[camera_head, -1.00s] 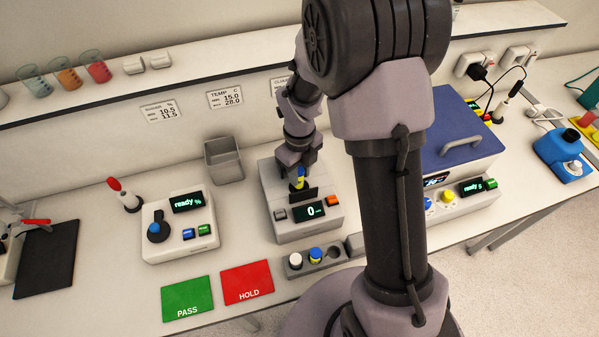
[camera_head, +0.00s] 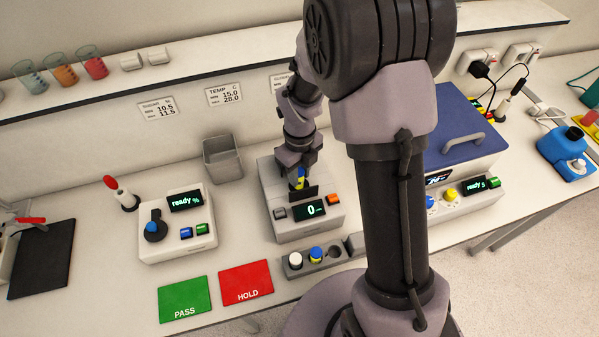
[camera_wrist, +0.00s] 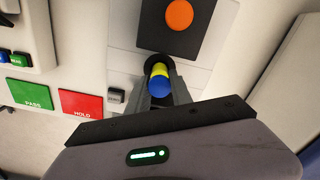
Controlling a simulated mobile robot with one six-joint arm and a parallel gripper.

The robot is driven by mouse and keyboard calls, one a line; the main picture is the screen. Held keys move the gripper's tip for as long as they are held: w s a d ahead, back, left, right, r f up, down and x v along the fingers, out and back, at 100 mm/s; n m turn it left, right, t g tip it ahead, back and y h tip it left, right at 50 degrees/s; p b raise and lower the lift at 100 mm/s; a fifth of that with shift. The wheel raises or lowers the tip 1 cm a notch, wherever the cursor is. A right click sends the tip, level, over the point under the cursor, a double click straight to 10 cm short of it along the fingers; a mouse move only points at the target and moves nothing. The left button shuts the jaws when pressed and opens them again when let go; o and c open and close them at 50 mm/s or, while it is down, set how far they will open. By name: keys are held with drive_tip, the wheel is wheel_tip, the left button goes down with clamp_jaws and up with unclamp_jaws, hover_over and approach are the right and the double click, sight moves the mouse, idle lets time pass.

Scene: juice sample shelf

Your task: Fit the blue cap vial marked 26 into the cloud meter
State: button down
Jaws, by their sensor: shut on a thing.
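The cloud meter (camera_head: 306,226) is the grey box in the middle of the bench, its display showing 0. My gripper (camera_head: 299,180) is over its top, shut on a vial with a blue cap and a yellow band (camera_head: 300,178). In the wrist view my gripper (camera_wrist: 160,97) has the vial (camera_wrist: 158,78) between its fingers. The vial's far end meets a dark round opening (camera_wrist: 151,62) on the meter. How deep it sits is hidden, and the number 26 is not readable.
A vial rack (camera_head: 297,266) with a white cap and a blue cap stands in front of the meter. Green PASS (camera_head: 186,298) and red HOLD (camera_head: 246,281) mats lie at front left. A grey bin (camera_head: 222,160) stands behind left; the sugar meter (camera_head: 178,225) is left.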

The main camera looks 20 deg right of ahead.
sight(300, 181)
drive_tip(key=shift+f+b, duration=1.6)
drive_tip(key=shift+b, duration=0.3)
drive_tip(key=shift+s, duration=0.1)
drive_tip(key=c, duration=1.1)
unclamp_jaws()
drive_tip(key=shift+o, duration=0.2)
wheel_tip(300, 181, up, 18)
drive_tip(key=p, duration=0.4)
drive_tip(key=s+a+f+n+t+y+b, duration=0.1)
drive_tip(key=s+a+f+n+t+b, duration=0.1)
drive_tip(key=s+n+b, duration=0.5)
drive_tip(key=s+a+f+n+t+y+b, duration=0.1)
drive_tip(key=s+n+b, duration=0.6)
drive_tip(key=n, duration=1.2)
drive_tip(key=s+a+f+t, duration=0.1)
drive_tip(key=s+t, duration=0.1)
drive_tip(key=s, duration=0.2)
drive_tip(key=shift+s+t, duration=0.3)
drive_tip(key=shift+t, duration=0.1)
